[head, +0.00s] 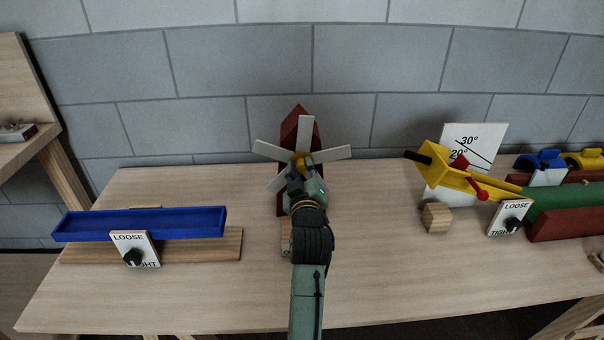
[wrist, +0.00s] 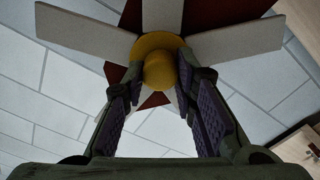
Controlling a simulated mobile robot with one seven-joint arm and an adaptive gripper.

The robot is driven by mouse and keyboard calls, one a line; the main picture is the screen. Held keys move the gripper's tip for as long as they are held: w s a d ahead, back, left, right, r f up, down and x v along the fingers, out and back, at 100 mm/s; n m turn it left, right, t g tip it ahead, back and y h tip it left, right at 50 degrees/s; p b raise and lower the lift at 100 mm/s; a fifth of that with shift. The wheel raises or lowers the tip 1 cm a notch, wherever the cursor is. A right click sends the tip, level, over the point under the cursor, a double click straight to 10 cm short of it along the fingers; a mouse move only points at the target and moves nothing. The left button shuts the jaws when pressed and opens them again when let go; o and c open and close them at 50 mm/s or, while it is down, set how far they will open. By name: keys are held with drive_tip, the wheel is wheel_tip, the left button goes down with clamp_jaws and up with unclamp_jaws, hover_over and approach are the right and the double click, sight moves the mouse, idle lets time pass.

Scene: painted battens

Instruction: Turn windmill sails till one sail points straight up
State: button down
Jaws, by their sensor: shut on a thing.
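The windmill has a dark red body (head: 300,112) and pale grey sails around a yellow hub (wrist: 160,68). In the head view one sail (head: 305,132) points nearly up, its tip leaning slightly right. Other sails reach right (head: 333,154), up-left (head: 268,151) and down-left (head: 275,184); my arm covers the lower right. My gripper (head: 301,168) is at the windmill's front. In the wrist view its fingers lie on either side of the hub's round yellow knob, shut on it, with sails behind them.
A blue trough (head: 140,224) with a LOOSE/TIGHT dial plate (head: 135,249) stands left on the table. On the right are a yellow tilted channel (head: 465,178), a wooden block (head: 437,217) and a green piece (head: 565,204). Bare table (head: 375,260) lies right of my arm.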

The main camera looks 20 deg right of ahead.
drive_tip(key=shift+n, duration=0.6)
drive_tip(key=c, duration=1.3)
unclamp_jaws()
drive_tip(key=v, duration=1.2)
drive_tip(key=shift+r, duration=0.1)
